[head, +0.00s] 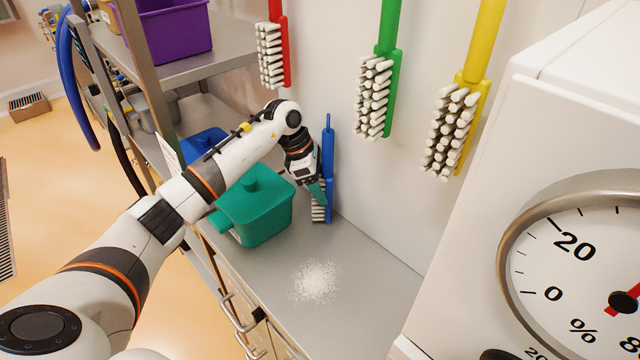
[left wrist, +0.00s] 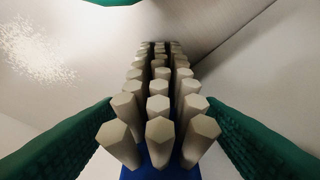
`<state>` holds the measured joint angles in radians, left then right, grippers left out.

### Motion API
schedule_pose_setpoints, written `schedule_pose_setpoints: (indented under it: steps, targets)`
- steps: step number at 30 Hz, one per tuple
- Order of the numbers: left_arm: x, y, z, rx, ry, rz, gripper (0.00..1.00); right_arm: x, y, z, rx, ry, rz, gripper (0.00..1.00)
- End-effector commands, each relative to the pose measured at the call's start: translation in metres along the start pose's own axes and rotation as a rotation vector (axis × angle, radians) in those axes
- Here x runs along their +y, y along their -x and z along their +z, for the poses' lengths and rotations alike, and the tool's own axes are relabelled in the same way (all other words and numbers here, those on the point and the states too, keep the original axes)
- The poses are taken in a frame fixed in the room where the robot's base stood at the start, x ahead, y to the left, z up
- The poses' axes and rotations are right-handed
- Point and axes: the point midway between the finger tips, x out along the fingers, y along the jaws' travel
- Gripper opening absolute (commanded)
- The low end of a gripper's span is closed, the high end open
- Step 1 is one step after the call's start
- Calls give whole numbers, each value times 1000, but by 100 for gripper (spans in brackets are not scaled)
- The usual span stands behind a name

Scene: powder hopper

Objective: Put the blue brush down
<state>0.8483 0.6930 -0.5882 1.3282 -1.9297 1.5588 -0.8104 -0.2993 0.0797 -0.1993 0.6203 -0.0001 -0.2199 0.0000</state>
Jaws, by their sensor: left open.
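The blue brush (head: 328,160) stands nearly upright on the grey counter, close to the wall, handle up and pale bristles at the lower left. My left gripper (head: 317,190) is at its bristle end and partly covers it. In the left wrist view the brush's bristles (left wrist: 160,100) point toward the camera. The green fingers of my left gripper (left wrist: 160,130) are open, one on each side of the bristles. A gap shows by the right finger; whether the left one touches is hard to tell. My right gripper is not in view.
A green lidded tub (head: 255,212) stands beside my left gripper, with a blue container (head: 204,142) behind it. White powder (head: 316,281) lies on the counter in front. Red (head: 270,55), green (head: 377,95) and yellow (head: 458,125) brushes hang on the wall. A dial (head: 590,265) is at right.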

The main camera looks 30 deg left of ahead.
Motion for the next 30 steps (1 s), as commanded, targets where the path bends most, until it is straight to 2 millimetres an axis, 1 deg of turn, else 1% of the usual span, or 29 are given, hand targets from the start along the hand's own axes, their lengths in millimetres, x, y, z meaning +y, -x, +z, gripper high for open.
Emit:
schedule_pose_setpoints:
  steps: [9,14,18,30]
  targets:
    - [-1,51,1,0,-2,-5,61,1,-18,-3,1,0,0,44]
    - [-1,70,0,1,-1,-3,61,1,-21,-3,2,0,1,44]
    - [0,75,0,1,0,0,61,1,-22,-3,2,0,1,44]
    - [0,75,0,1,0,0,61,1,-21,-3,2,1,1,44]
